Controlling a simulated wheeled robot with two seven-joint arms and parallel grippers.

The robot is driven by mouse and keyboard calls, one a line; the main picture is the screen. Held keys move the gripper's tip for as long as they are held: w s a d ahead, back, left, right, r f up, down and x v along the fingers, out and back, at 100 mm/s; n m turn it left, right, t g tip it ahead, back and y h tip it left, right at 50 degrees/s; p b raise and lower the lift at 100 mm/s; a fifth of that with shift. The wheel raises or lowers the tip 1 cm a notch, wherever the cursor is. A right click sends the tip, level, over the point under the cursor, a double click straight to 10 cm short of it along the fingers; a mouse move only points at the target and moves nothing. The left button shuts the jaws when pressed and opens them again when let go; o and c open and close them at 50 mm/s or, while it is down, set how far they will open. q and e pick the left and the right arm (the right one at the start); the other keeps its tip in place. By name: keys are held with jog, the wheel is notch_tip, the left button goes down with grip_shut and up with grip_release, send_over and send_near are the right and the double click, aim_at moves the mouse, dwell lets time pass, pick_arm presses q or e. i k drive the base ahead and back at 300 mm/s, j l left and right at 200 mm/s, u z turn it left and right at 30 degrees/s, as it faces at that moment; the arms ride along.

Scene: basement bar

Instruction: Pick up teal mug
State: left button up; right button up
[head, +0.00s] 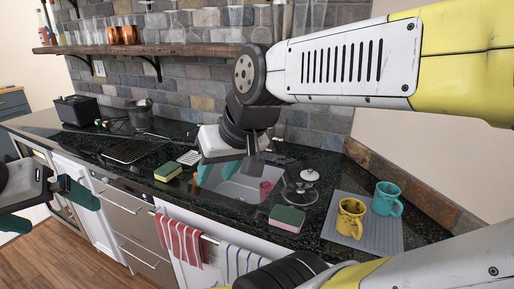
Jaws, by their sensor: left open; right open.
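The teal mug (386,199) stands upright on a grey ribbed drying mat (388,238) at the right end of the dark counter. A yellow mug (350,218) stands just left of it on the same mat. My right gripper (227,172) is open above the sink, well left of the teal mug, with its fingers pointing down; I see nothing between them. My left gripper (48,208) is open at the left edge, in front of the cabinets and far from the mug. Part of it is cut off by the frame.
The sink (233,188) holds a reddish object (266,187). A glass lid (300,192) and a green-and-pink sponge (287,217) lie between sink and mat. Another sponge (168,171) lies left. A shelf (150,48) with glasses and copper cups hangs above. The tiled wall borders the counter.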

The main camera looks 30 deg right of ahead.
aim_at(387, 195)
jog(key=z, duration=2.3)
jog(key=k+j+z, duration=0.1)
jog(key=j+z, duration=0.15)
jog(key=z, duration=0.15)
jog(key=k+j+z, duration=0.1)
jog(key=z, duration=0.3)
jog(key=k+j+z, duration=0.2)
jog(key=z, duration=0.15)
